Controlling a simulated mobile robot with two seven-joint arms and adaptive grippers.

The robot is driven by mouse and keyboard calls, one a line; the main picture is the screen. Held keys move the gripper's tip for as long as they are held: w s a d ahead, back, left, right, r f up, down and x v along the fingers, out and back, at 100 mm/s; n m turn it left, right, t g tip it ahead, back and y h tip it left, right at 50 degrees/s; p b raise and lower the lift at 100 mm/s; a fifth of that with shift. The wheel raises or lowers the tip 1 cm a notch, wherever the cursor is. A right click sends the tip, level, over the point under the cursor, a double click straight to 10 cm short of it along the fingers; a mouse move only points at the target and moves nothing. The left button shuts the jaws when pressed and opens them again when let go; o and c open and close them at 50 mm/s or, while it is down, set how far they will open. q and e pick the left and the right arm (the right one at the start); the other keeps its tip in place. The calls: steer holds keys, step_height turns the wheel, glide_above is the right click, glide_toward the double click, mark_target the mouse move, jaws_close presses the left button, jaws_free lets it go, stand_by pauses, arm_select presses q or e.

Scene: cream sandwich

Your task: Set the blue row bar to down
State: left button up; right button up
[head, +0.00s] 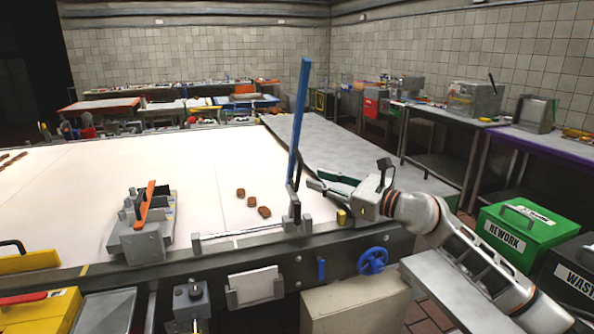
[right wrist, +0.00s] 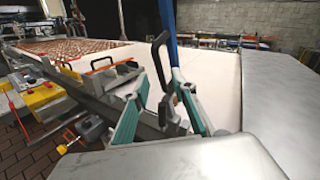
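The blue row bar (head: 299,115) stands nearly upright at the right end of the white belt, leaning slightly right at its top. Its lower part also shows in the right wrist view (right wrist: 169,30), behind a black handle (right wrist: 156,62). A dark bracket (head: 294,212) is at its foot. My right gripper (head: 312,180) is just right of the bar's lower part. In the right wrist view its teal-padded fingers (right wrist: 160,80) are spread apart, with the handle and the bar beyond and between the tips. Contact cannot be told. My left gripper is not in view.
A metal device with an orange lever (head: 146,205) stands on the belt's front edge. Several brown biscuits (head: 252,198) lie on the belt (head: 100,180) left of the bar. A blue handwheel (head: 372,261) is on the front rail. A green REWORK bin (head: 518,235) stands at right.

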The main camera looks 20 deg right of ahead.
mark_target(299, 181)
steer(key=x, duration=0.7)
steer(key=shift+w+a, duration=0.2)
steer(key=shift+a, duration=0.05)
jaws_close()
